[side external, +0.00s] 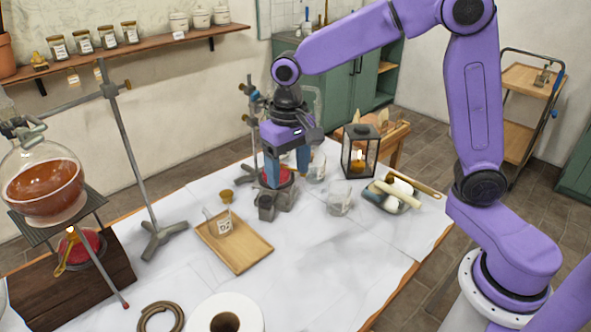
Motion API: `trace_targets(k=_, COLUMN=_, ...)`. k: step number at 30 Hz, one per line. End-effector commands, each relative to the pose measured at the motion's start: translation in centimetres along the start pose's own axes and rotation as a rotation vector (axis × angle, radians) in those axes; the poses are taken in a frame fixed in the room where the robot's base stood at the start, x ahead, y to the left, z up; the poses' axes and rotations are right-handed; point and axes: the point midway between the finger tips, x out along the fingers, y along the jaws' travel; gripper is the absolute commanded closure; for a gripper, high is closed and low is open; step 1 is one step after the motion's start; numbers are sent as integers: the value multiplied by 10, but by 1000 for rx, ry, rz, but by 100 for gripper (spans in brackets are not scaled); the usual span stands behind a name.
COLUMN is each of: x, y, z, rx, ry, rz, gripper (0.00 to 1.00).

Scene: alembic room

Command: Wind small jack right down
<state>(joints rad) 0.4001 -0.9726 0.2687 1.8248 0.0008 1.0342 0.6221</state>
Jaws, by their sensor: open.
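My gripper (287,178) points straight down over the middle of the table, its two blue fingers apart. A small grey metal stand (284,200), which looks like the small jack, is directly below and between the fingers. A red object (284,177) shows on top of it, between the fingers. A dark grey block or knob (266,208) is at the stand's front left. I cannot tell whether the fingers touch anything. The fingers and the red object hide much of the stand, and its height is hard to judge.
A clamp stand (250,120) rises close behind my gripper. Glass beakers (340,200) and a lantern (360,152) stand to the right. A wooden board (240,252) with a labelled cup lies front left. A round flask (45,185) stands far left.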

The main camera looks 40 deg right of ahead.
Motion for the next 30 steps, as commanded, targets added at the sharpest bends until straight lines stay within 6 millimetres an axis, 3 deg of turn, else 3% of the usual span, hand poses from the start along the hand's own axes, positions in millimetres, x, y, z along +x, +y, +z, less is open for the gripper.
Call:
trace_targets(k=7, x=-3, y=1, z=19, rx=-81, ry=1, rz=-1, gripper=31)
trace_targets(k=20, x=-2, y=1, z=18, rx=-82, ry=0, rz=-1, gripper=31)
trace_targets(k=25, x=10, y=0, z=-17, rx=12, ry=-3, rz=3, gripper=31)
trace_targets(k=30, x=39, y=9, z=-83, rx=204, ry=-7, rz=8, gripper=31)
